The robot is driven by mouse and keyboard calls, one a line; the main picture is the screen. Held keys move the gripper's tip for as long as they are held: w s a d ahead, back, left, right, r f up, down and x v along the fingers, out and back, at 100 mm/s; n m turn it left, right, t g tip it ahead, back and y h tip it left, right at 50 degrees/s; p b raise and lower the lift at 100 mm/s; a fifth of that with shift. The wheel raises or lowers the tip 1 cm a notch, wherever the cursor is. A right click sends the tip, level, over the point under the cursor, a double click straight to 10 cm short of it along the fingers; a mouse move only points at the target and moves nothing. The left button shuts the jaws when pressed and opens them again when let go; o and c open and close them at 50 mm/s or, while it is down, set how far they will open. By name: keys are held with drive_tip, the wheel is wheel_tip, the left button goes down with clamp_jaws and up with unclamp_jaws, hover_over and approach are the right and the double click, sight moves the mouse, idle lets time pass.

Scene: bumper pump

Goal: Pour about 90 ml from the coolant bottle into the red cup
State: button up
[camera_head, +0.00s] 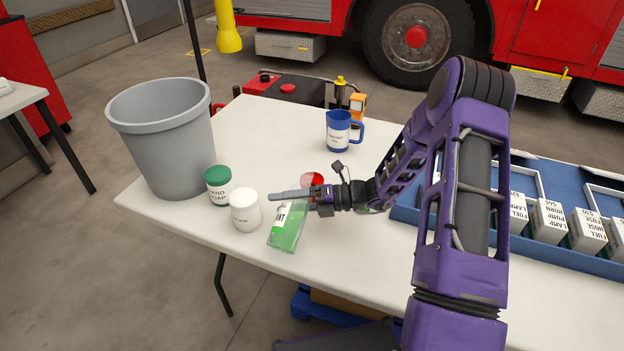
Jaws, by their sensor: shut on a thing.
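My gripper (290,198) reaches in from the right and is shut on the coolant bottle (288,230). The bottle is clear with green liquid inside and a white label, and it looks somewhat tilted. My gripper covers its upper end, so its mouth is hard to see. The red cup (314,178) is just behind my gripper, mostly hidden by it; only part of its red rim and side shows. I cannot tell whether any liquid is in the cup, or whether the bottle's base touches the table.
Left on the white table (260,150) are a grey bin (165,150), a green-lidded hand soap jar (218,188) and a white jar (245,212). A blue pitcher (338,132) stands behind. A blue tray (405,215) with several boxes is at right.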

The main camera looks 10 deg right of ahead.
sight(294, 188)
idle(0.6)
drive_tip(key=shift+w+d+r+n+t+h+p, duration=0.15)
drive_tip(key=shift+r+n+h+p, duration=0.1)
drive_tip(key=shift+r+n+p, duration=0.3)
drive_tip(key=shift+w+d+r+n+t+h+p, duration=0.15)
drive_tip(key=shift+r+n+h+p, duration=0.1)
drive_tip(key=shift+r+n+p, duration=0.2)
drive_tip(key=shift+w+d+r+n+t+h, duration=0.1)
drive_tip(key=shift+w+r+n+t+h, duration=0.15)
drive_tip(key=shift+n, duration=0.35)
drive_tip(key=shift+w+d+r+n+t+h, duration=0.1)
drive_tip(key=shift+w+r+n+t+h, duration=0.1)
drive_tip(key=shift+r+n, duration=0.3)
drive_tip(key=shift+s+a+n+t+h+b, duration=0.1)
drive_tip(key=shift+n+t+h+b, duration=0.25)
drive_tip(key=shift+n, duration=0.35)
drive_tip(key=n+b, duration=0.1)
drive_tip(key=b, duration=0.1)
drive_tip(key=n+t+b, duration=0.1)
drive_tip(key=n+b, duration=0.1)
drive_tip(key=shift+s+a+h+b, duration=0.15)
drive_tip(key=shift+h+b, duration=0.25)
drive_tip(key=shift+r, duration=0.15)
drive_tip(key=shift+n+t, duration=0.4)
drive_tip(key=shift+n, duration=0.1)
drive_tip(key=shift+h, duration=0.3)
